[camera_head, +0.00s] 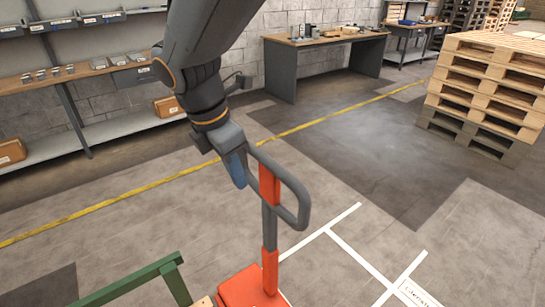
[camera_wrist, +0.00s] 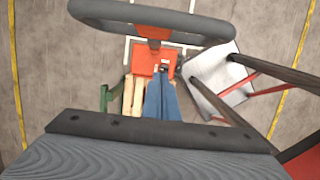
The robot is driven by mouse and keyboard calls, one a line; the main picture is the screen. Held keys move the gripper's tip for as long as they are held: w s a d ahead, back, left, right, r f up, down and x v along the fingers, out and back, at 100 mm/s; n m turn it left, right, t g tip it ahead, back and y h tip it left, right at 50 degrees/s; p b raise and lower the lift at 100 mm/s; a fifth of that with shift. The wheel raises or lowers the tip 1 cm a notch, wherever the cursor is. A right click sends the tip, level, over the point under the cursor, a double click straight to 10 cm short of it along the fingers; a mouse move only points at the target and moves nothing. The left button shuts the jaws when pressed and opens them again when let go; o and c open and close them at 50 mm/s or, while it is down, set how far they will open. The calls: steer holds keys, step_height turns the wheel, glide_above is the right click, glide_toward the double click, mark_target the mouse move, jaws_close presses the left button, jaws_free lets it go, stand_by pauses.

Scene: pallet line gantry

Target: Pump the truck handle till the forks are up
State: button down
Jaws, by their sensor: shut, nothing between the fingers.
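The truck handle is a grey loop (camera_head: 295,205) on a red-and-grey upright shaft (camera_head: 269,228) that rises from the orange truck body (camera_head: 252,289). My gripper (camera_head: 238,172), with blue fingers, points down just left of the loop in the head view and is shut on nothing. In the wrist view the loop (camera_wrist: 150,17) crosses the top, and the shut blue fingers (camera_wrist: 165,82) point toward the orange body (camera_wrist: 150,62). The fingers look apart from the loop, though contact is hard to judge. The forks cannot be made out.
A green frame (camera_head: 132,281) stands left of the truck, with pale wood beside it. White floor lines (camera_head: 355,255) lie to the right. A pallet stack (camera_head: 485,90) is at the right, a workbench (camera_head: 325,42) at the back, and shelving (camera_head: 85,78) at the left. The middle floor is clear.

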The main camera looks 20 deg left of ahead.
mark_target(265, 193)
steer(key=shift+w+d+f+p, duration=0.5)
steer(key=shift+w+d+f, duration=0.25)
steer(key=shift+f, duration=0.75)
steer(key=shift+w+d+f+p, duration=0.45)
steer(key=shift+w+d+f, duration=0.35)
steer(key=shift+f, duration=0.65)
steer(key=shift+w+d+f+p, duration=0.55)
steer(key=shift+w+f, duration=0.35)
steer(key=shift+f, duration=0.6)
steer(key=shift+w, duration=0.1)
